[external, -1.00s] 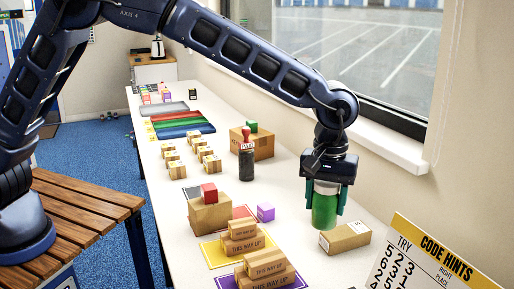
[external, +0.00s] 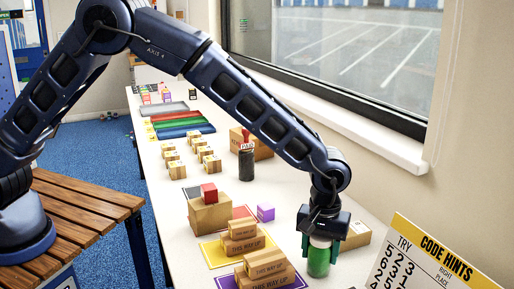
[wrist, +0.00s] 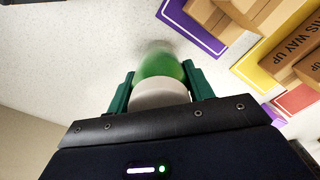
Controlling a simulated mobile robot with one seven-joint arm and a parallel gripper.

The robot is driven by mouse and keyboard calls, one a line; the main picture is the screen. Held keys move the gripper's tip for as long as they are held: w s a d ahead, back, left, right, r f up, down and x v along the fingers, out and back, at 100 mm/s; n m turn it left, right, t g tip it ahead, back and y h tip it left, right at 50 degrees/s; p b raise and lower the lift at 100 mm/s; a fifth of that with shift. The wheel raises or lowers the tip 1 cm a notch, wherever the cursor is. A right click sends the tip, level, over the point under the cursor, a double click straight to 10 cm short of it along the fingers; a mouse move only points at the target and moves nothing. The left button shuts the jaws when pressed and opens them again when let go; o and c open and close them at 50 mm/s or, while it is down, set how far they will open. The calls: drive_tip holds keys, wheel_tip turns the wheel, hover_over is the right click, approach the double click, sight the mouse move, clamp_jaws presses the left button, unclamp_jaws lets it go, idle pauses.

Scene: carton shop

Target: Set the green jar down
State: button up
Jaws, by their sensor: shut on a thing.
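The green jar (external: 319,261) has a pale lid and is upright between the green fingers of my gripper (external: 320,252) in the external view. The fingers are shut on it from both sides. In the wrist view the jar (wrist: 160,68) is between the two fingers (wrist: 160,92), its pale lid toward the camera. The jar is low over the white table (external: 200,255), at the right of the stacked cartons. I cannot tell whether its base touches the table.
Stacked cartons (external: 262,264) on a purple mat (external: 222,281) stand just left of the jar. A carton (external: 356,236) lies close behind it to the right. A code hints board (external: 430,258) stands at the front right. Bare tabletop shows beside the jar in the wrist view (wrist: 60,50).

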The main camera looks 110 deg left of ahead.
drive_tip(key=shift+f, duration=0.15)
drive_tip(key=o, duration=1.1)
